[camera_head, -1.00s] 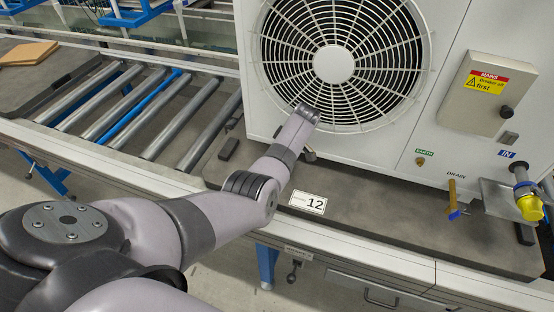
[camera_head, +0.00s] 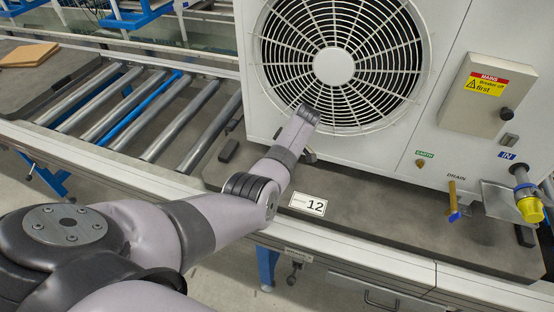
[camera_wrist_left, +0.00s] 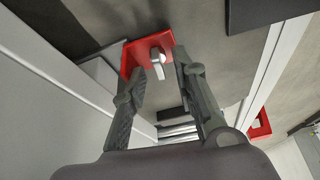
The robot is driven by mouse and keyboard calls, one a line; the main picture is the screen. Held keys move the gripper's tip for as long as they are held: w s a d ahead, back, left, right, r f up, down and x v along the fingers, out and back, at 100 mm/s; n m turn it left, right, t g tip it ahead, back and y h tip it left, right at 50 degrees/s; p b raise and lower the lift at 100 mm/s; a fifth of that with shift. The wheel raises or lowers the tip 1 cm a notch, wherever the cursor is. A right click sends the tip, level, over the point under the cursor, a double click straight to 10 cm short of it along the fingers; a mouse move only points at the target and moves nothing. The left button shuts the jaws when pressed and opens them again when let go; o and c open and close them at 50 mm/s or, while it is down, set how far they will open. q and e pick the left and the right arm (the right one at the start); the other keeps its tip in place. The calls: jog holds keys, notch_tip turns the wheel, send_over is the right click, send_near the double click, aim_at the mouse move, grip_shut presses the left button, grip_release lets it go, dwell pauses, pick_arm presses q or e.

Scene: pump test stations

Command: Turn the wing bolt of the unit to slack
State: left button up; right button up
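The unit (camera_head: 400,150) is a white cabinet with a round fan grille, standing on a dark base board. In the left wrist view a silver piece (camera_wrist_left: 158,62), apparently the wing bolt, stands on a red bracket (camera_wrist_left: 132,58). My left gripper (camera_wrist_left: 162,78) is open, one finger on each side of the silver piece. I cannot tell whether either finger touches it. In the head view my left arm reaches to the unit's lower front edge and hides the bolt and bracket. My right gripper is not in view.
A second red bracket (camera_wrist_left: 261,126) shows at the right in the wrist view. A number 12 label (camera_head: 308,204) lies on the base board. A mains box (camera_head: 487,95), a brass drain tap (camera_head: 452,195) and a yellow-capped inlet (camera_head: 529,207) are at right. Rollers (camera_head: 130,115) lie at left.

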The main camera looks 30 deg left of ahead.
pick_arm(q)
jog(key=v, duration=1.1)
jog(key=shift+d+r, duration=0.25)
jog(key=shift+r, duration=0.1)
jog(key=shift+f, duration=0.1)
